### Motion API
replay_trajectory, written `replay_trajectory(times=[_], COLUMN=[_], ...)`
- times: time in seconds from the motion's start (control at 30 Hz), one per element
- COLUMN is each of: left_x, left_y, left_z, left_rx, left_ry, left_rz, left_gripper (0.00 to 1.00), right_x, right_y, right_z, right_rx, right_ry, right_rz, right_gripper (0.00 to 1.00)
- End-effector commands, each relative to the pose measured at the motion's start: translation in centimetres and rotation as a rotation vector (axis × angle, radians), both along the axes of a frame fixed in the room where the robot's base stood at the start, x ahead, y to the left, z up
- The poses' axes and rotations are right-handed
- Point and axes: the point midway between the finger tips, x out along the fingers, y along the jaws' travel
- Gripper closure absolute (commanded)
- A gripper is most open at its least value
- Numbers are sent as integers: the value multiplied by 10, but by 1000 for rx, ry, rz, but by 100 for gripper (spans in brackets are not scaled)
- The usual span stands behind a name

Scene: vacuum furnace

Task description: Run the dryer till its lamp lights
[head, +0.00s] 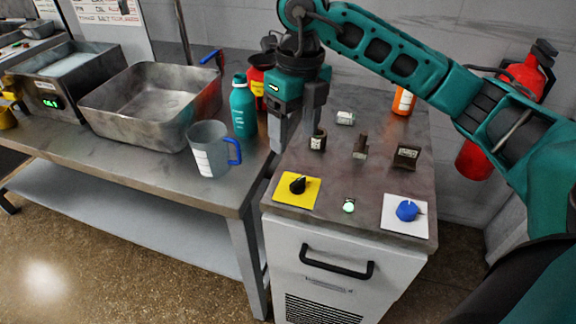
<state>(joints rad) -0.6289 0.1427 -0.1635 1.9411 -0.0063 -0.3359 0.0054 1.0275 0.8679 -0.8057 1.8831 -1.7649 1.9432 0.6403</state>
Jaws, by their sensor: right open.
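A grey cabinet (340,262) with a dark top stands at centre right; I cannot tell whether it is the dryer. On its top front edge are a black knob on a yellow plate (308,202), a small round lamp (349,206) and a blue knob (407,210) on a white plate (390,225). The lamp looks bright pale green. My right gripper (296,125) points down over the back left part of the cabinet top, behind the yellow plate. It is open, with nothing seen between its fingers. My left gripper is out of view.
Several small blocks (407,156) and an orange bottle (403,102) stand on the cabinet top. The bench at left holds a grey mug (207,150), a teal bottle (243,106), a metal tray (150,139) and a box with a green display (48,102). A red extinguisher (473,160) hangs behind my right arm.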

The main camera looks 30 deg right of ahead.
Motion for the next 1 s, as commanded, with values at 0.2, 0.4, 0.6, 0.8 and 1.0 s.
replay_trajectory(times=[0.2, 0.4, 0.6, 0.8, 1.0], left_x=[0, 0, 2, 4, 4], left_y=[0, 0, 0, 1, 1], left_z=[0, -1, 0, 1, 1], left_rx=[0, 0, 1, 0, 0], left_ry=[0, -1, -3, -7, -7], left_rz=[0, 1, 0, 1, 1], left_gripper=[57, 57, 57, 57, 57], right_x=[2, 1, 1, 1, 1], right_y=[-15, -14, -13, -13, -13], right_z=[-1, -36, -78, -108, -121], right_rx=[-63, -61, -59, -57, -58], right_ry=[-10, -5, -6, -9, -10], right_rz=[-31, -30, -29, -28, -28], right_gripper=[32, 32, 32, 32, 32])
